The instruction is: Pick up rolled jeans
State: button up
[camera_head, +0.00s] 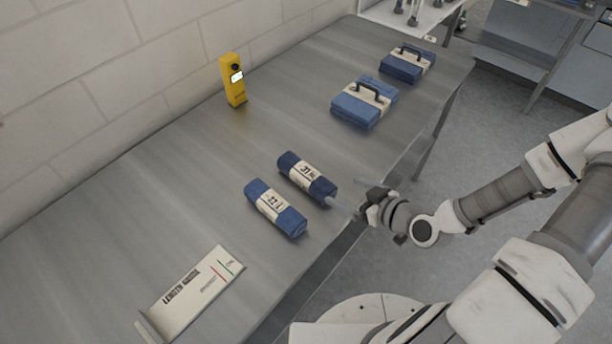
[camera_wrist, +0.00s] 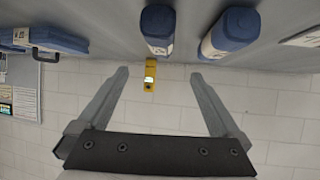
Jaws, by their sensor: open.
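Two rolled jeans lie side by side on the steel table, each with a cream printed band. The farther, darker roll (camera_head: 293,163) reads about "31"; its end shows at the top middle of the wrist view (camera_wrist: 157,18). The nearer, bluer roll (camera_head: 290,221) has a band I cannot read surely; it shows at upper right in the wrist view (camera_wrist: 236,26). My gripper (camera_head: 346,195) is open and empty at the table's front edge, just beside the near end of the darker roll. Its two fingers spread wide in the wrist view (camera_wrist: 160,73), with nothing between them.
A yellow device (camera_head: 232,82) stands near the wall. Two folded denim bundles with handles, one nearer (camera_head: 350,108) and one farther (camera_head: 405,68), lie toward the far end. A white length gauge board (camera_head: 195,290) lies at the near end. The table (camera_head: 150,190) is otherwise clear.

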aim_at(316, 180)
jog(key=shift+f+b+x, duration=0.15)
jog(key=shift+b+x, duration=1)
jog(key=shift+b, duration=0.3)
jog(key=shift+f+b+x, duration=0.15)
jog(key=shift+b+x, duration=1.05)
jog(key=shift+b, duration=0.25)
jog(key=b, duration=0.3)
jog(key=shift+w+a+f, duration=0.1)
jog(key=shift+w+f, duration=0.1)
jog(key=shift+w, duration=0.15)
jog(key=b, duration=0.2)
jog(key=shift+w+a+f+b, duration=0.25)
jog(key=shift+a+f+b, duration=0.05)
jog(key=shift+a+b, duration=0.05)
jog(key=shift+w+a, duration=0.15)
jog(key=shift+a, duration=0.05)
jog(key=x, duration=0.4)
jog(key=shift+b, duration=0.35)
jog(key=shift+f+x, duration=0.25)
jog(key=shift+x, duration=2.55)
jog(key=shift+d, duration=0.1)
grip_shut()
